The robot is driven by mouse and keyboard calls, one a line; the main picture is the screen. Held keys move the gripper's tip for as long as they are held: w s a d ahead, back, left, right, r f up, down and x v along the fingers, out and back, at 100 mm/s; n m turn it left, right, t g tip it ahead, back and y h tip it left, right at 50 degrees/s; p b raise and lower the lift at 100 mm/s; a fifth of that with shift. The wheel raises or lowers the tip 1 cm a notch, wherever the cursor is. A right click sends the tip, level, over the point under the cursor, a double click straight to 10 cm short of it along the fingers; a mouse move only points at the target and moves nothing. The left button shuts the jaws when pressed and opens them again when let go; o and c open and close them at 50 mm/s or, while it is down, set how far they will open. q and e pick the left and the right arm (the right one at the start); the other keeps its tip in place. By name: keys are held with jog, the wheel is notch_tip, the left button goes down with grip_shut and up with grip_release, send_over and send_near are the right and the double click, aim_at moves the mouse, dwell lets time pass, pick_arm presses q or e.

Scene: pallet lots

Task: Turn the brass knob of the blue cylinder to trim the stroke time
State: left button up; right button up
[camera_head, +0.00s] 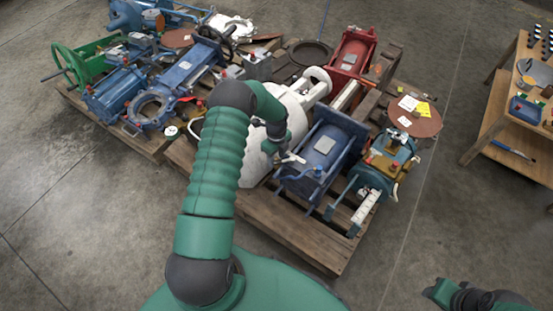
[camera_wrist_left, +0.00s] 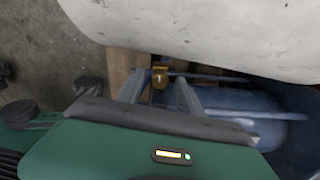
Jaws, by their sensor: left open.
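The blue cylinder (camera_head: 325,147) lies on the pallet right of the white valve body in the head view. In the left wrist view part of its blue barrel (camera_wrist_left: 245,103) shows at right. A small brass knob (camera_wrist_left: 160,76) shows there near the fingertips. My left gripper (camera_head: 290,158) is at the near left end of the blue cylinder. In the left wrist view its fingers (camera_wrist_left: 158,92) are apart, with the brass knob in line with the gap; contact cannot be made out. The end of my right arm (camera_head: 440,291) shows at the bottom right, with no fingers distinguishable.
The bulky white body (camera_head: 262,140) stands close beside my left gripper. A teal and brass actuator (camera_head: 385,165) and a red unit (camera_head: 352,55) share the wooden pallet (camera_head: 290,232). A bench (camera_head: 495,125) stands at right. The floor between is clear.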

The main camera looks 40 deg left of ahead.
pick_arm(q)
jog(key=shift+a, duration=0.15)
jog(key=shift+f, duration=0.1)
jog(key=shift+c, duration=1.4)
grip_shut()
jog(key=shift+r+n+p, duration=0.2)
jog(key=shift+n+p, duration=0.9)
jog(key=shift+n, duration=0.2)
jog(key=shift+n+p, duration=0.55)
jog(key=shift+n, duration=0.55)
jog(key=shift+f+n+p, duration=0.1)
jog(key=shift+n+p, duration=0.3)
jog(key=shift+n, duration=0.9)
jog(key=shift+w, duration=0.1)
